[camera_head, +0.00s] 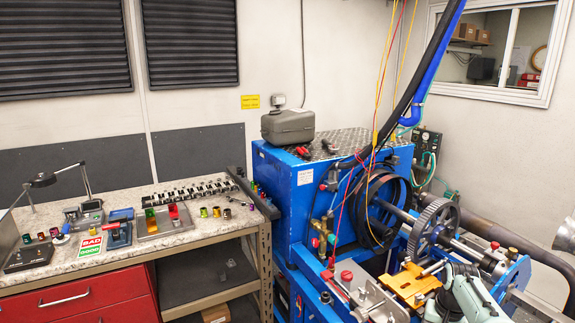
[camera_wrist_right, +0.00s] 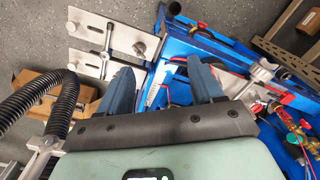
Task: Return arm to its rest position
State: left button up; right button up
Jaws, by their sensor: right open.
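My right gripper (camera_wrist_right: 162,80) is open in the right wrist view. Its two blue-grey fingers are spread apart with nothing between them. In the head view, the pale green body of my right arm (camera_head: 474,298) is at the bottom right, in front of the engine dyno rig. It is close to the yellow bracket (camera_head: 414,284), but whether they touch I cannot tell. In the wrist view the fingers overlap the silver slotted plates (camera_wrist_right: 104,44) and the blue frame (camera_wrist_right: 196,42) beyond them. My left gripper is not in view.
A blue cabinet (camera_head: 274,205) and a toothed wheel (camera_head: 433,226) stand behind my right arm. A workbench (camera_head: 134,258) with small parts is at the left. In the wrist view, black corrugated hoses (camera_wrist_right: 40,96) and a cardboard box (camera_wrist_right: 38,84) lie at the left. Grey floor shows beyond.

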jog(key=s+a+f+n+y, duration=0.15)
jog(key=a+f, duration=0.25)
jog(key=f, duration=0.5)
jog(key=s+a+f, duration=0.2)
jog(key=a+f, duration=0.2)
jog(key=f, duration=0.4)
jog(key=s+a+f+y, duration=0.1)
jog(key=s+a+f, duration=0.15)
jog(key=f, duration=0.65)
jog(key=s+a+f, duration=0.4)
jog(key=s+a, duration=0.3)
jog(key=s, duration=0.4)
jog(key=s+a+f+y, duration=0.1)
jog(key=s+a+f, duration=0.3)
jog(key=s+a, duration=0.3)
jog(key=s, duration=0.4)
jog(key=shift+s+a+f+n, duration=0.2)
jog(key=shift+s+a+n, duration=0.1)
jog(key=shift+s+n, duration=0.1)
